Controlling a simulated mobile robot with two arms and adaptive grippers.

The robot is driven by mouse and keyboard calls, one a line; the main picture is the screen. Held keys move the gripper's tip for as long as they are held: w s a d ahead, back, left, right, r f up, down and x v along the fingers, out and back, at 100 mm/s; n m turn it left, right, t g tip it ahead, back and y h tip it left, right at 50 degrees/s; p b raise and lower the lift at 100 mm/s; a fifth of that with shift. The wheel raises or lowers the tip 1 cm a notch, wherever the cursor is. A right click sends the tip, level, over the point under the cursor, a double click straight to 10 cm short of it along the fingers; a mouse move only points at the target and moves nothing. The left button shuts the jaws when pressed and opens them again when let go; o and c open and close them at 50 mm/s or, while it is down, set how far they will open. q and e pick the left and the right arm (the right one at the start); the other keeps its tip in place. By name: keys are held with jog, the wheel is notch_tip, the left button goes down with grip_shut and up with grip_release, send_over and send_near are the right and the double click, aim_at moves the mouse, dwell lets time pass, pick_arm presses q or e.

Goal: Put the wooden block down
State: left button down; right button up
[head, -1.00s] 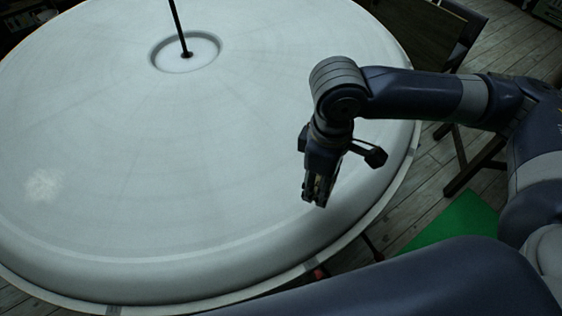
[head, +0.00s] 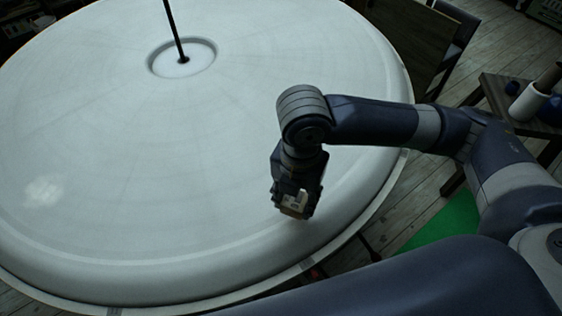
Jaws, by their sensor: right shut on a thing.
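My right gripper (head: 293,208) is over the near right part of a large round white plaster disc (head: 130,180). It points down and is shut on the wooden block. A small tan patch of the wooden block (head: 293,212) shows at the fingertips; the fingers hide most of it. I cannot tell whether the block touches the disc's surface or hangs just above it. My left gripper is not in view.
A thin dark rod (head: 175,30) rises from a round recess near the disc's far side. A side table (head: 535,115) with a white cylinder (head: 527,103) stands at the right. A green mat (head: 445,225) lies on the plank floor. Most of the disc is bare.

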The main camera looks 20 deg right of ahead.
jog(key=w, duration=0.4)
jog(key=w+p, duration=0.1)
jog(key=w, duration=0.2)
jog(key=w+f+p, duration=0.1)
jog(key=w, duration=0.3)
jog(key=shift+w+d, duration=0.25)
jog(key=shift+w, duration=0.05)
jog(key=shift+w+p, duration=0.3)
jog(key=shift+w, duration=0.05)
jog(key=shift+w+f, duration=0.1)
jog(key=shift+w, duration=0.05)
notch_tip(320, 180, down, 3)
jog(key=shift+r+p, duration=0.1)
jog(key=shift+p, duration=0.7)
jog(key=shift+f, duration=0.35)
jog(key=shift+f, duration=0.15)
jog(key=o, duration=1.1)
jog(key=shift+c, duration=0.2)
